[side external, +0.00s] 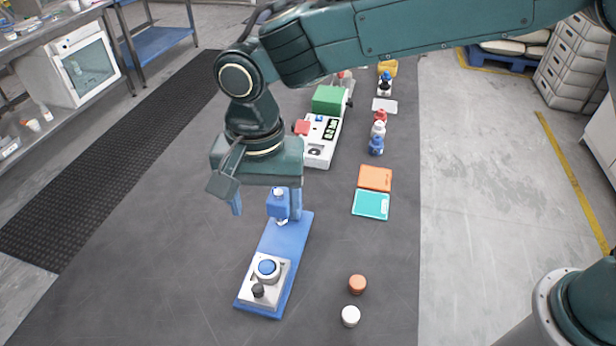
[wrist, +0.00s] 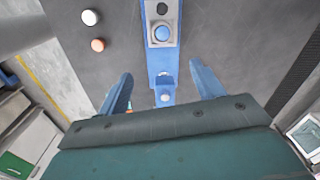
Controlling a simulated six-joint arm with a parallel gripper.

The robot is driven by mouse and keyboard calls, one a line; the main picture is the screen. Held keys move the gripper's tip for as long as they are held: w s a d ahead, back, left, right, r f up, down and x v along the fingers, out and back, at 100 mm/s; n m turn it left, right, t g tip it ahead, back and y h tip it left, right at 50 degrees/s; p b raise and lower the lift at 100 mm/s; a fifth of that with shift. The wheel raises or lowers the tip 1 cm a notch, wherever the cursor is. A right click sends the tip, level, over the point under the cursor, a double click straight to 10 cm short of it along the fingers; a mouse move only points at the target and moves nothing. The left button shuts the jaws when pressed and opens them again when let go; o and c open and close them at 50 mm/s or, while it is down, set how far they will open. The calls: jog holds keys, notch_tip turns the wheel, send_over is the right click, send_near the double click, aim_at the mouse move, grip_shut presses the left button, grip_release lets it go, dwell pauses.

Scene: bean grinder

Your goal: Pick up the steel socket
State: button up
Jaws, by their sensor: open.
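My gripper (side external: 266,204) is open and empty, pointing down over the blue upright head (side external: 279,205) of a long blue stand (side external: 285,236). The head lies between the two spread blue fingers in the wrist view, where my gripper (wrist: 163,88) shows from above. At the stand's near end is a pale grey block (side external: 262,292) with a grey round ring holding a blue round top (side external: 267,267), and a small black knob (side external: 258,290). I cannot tell for certain which part is the steel socket. A small silvery piece (side external: 282,222) shows under the blue head.
An orange cap (side external: 357,284) and a white cap (side external: 350,316) lie right of the stand. Orange (side external: 375,178) and teal (side external: 371,204) trays lie further back, beside a white-and-green machine (side external: 321,140) and several small bottles. The dark mat left of the stand is clear.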

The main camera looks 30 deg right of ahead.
jog(key=a+f, duration=0.1)
send_over(267, 265)
jog(key=shift+d+f, duration=0.1)
jog(key=shift+f, duration=4.2)
jog(key=shift+f, duration=2.6)
jog(key=c, duration=1.1)
jog(key=shift+c, duration=0.5)
jog(key=shift+r, duration=0.15)
